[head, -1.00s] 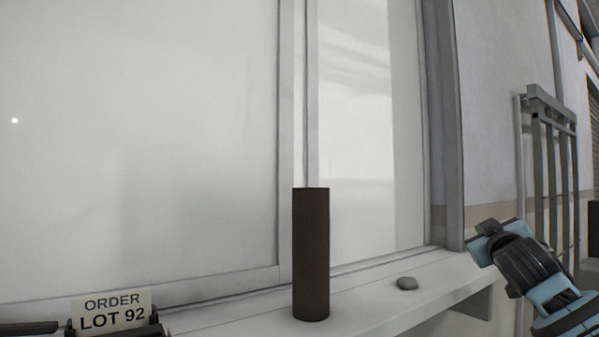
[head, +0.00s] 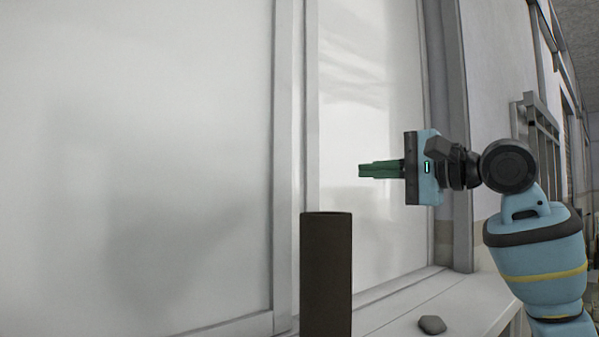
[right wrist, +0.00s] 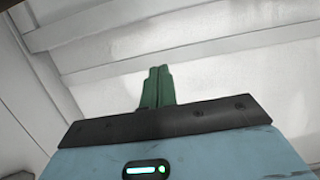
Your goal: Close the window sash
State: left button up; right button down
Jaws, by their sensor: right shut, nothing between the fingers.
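The window sash (head: 150,170) is a large pale pane at the left in the head view, with a light vertical stile (head: 287,150) at its right edge. To the right of the stile is a brighter stretch (head: 350,70) up to the grey frame (head: 452,130). My right gripper (head: 364,171) is shut and empty, its green fingers pointing left in front of that bright stretch, to the right of the stile. In the right wrist view the fingers (right wrist: 158,72) lie side by side, with pale frame bars (right wrist: 150,28) beyond. Contact cannot be told. My left gripper is out of view.
A dark upright cylinder (head: 326,275) stands on the sill (head: 465,305), below and left of my right gripper. A grey stone (head: 432,325) lies on the sill to its right. A metal rack (head: 538,125) is on the wall at the far right.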

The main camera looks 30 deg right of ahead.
jog(key=shift+a, duration=0.1)
jog(key=w+a, duration=0.7)
jog(key=w, duration=0.1)
jog(key=shift+w+a+p, duration=0.25)
jog(key=shift+w+p, duration=0.05)
jog(key=shift+p, duration=0.1)
dwell(0.4)
